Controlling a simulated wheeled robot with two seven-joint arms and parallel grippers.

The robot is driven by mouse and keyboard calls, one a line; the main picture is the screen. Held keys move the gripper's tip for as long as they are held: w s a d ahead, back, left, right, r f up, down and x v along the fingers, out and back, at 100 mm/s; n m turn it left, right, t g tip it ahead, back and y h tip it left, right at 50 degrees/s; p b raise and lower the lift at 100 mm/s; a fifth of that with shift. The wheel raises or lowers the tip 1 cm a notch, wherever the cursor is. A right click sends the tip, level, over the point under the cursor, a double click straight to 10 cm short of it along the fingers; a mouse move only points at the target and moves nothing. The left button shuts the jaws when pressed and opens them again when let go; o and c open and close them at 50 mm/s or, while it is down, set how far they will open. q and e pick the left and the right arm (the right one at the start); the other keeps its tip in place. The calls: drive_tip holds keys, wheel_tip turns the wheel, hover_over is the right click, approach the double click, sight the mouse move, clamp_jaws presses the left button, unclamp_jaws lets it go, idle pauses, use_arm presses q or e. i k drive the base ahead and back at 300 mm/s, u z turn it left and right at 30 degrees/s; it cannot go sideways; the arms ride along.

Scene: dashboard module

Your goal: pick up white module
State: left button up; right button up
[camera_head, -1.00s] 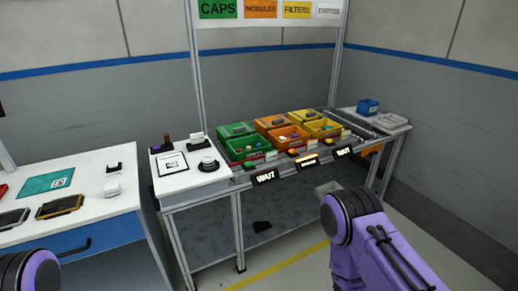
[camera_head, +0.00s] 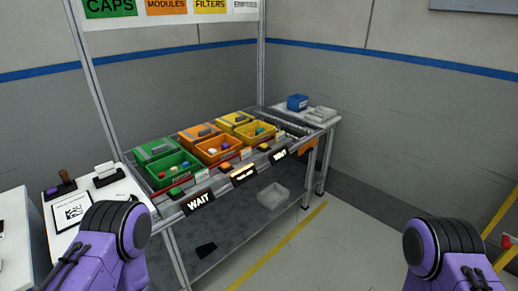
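The front orange bin (camera_head: 204,157) stands in the middle of the bin row, under the orange MODULES sign. Several small pieces lie in it, at least one of them pale or white; they are too small to tell which is the white module. A second orange bin (camera_head: 188,138) stands behind it. My purple arm links show at the bottom left and bottom right. Neither of my grippers is in the picture, and no gripper is near the bins.
Green bins (camera_head: 152,174) stand left of the orange ones and yellow bins (camera_head: 268,139) stand right. Dark display signs (camera_head: 198,203) line the workbench's front edge. A blue box (camera_head: 297,102) stands at the far right end. A grey tub (camera_head: 273,197) sits on the lower shelf.

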sight(212, 152)
drive_tip(key=z, duration=0.3)
drive_tip(key=i, duration=0.9)
drive_tip(key=u, duration=0.2)
